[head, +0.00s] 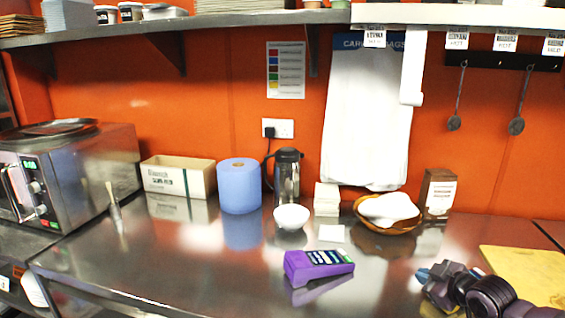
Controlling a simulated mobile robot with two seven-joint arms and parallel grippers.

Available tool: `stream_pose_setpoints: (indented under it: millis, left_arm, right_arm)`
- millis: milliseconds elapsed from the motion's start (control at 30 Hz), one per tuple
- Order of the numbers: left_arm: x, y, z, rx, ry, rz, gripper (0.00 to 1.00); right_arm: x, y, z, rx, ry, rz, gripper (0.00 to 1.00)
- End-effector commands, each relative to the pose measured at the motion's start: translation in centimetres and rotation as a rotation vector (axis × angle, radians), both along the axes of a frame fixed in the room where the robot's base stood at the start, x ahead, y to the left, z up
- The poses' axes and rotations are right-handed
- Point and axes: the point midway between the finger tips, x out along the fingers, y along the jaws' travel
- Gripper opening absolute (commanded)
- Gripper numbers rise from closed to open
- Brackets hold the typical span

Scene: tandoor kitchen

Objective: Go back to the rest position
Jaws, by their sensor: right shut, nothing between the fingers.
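My right gripper (424,278) is at the lower right, low over the steel counter (200,262), with its arm coming in from the bottom right corner. Its fingers look shut and hold nothing. Whether it touches the counter I cannot tell. My left gripper is not in view. A purple device (318,266) with a dark label and green keys lies on the counter to the left of my right gripper, apart from it.
A yellow board (530,272) lies right of my gripper. Behind stand a wicker basket (385,228) with a white cloth, a white bowl (291,217), a blue roll (239,187), a flask (287,178) and a cardboard box (178,178). A microwave (80,170) is left. The front-left counter is clear.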

Motion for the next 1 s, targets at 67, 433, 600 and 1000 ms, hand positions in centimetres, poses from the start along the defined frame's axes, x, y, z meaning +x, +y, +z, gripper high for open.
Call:
stream_pose_setpoints:
  millis: [67,433,600,1000]
  left_arm:
    - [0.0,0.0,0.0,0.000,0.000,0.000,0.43]
    - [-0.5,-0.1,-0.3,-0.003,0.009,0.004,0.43]
    - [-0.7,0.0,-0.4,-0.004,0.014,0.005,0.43]
    - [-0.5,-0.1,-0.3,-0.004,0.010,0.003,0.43]
  right_arm:
    - [-1.9,1.9,-2.0,0.063,-0.026,-0.035,0.00]
    - [-13.3,6.1,-9.6,0.266,-0.085,-0.255,0.00]
    - [-19.3,6.5,-13.0,0.288,-0.046,-0.370,0.00]
    - [-29.6,6.8,-19.2,0.350,0.131,-0.554,0.00]
